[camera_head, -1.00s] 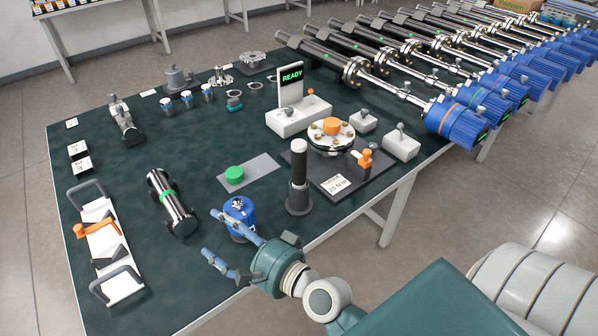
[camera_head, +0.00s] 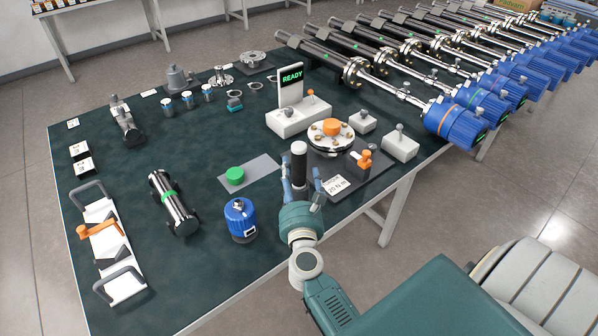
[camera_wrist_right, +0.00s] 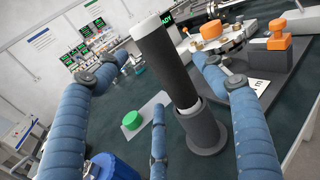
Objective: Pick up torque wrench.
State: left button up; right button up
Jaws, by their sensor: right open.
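The torque wrench appears to be the upright black cylinder with a white top (camera_head: 298,160). It stands in a dark round holder near the table's front edge, and in the right wrist view its black shaft (camera_wrist_right: 165,65) rises from a grey cup (camera_wrist_right: 207,135). My right gripper (camera_head: 302,184) is open, its blue fingers on either side of the wrench's lower part. In the right wrist view the fingers of the gripper (camera_wrist_right: 160,85) are spread with the wrench between them, without visible grip. My left gripper is not in view.
A blue-capped unit (camera_head: 240,217) stands left of my right gripper. A flanged fixture (camera_head: 331,136) and an orange-topped block (camera_head: 365,160) are close on the right. A green button (camera_head: 235,175) sits on a grey plate. A steel cylinder (camera_head: 172,205) lies farther left.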

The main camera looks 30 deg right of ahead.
aim_at(296, 168)
jog(key=p+x, duration=0.1)
jog(key=x, duration=0.3)
jog(key=shift+w+d+r, duration=0.1)
jog(key=shift+w+d, duration=0.3)
jog(key=shift+w, duration=0.1)
jog(key=shift+s, duration=0.1)
jog(key=shift+c, duration=0.6)
jog(key=c, duration=1.2)
jog(key=shift+c, duration=0.2)
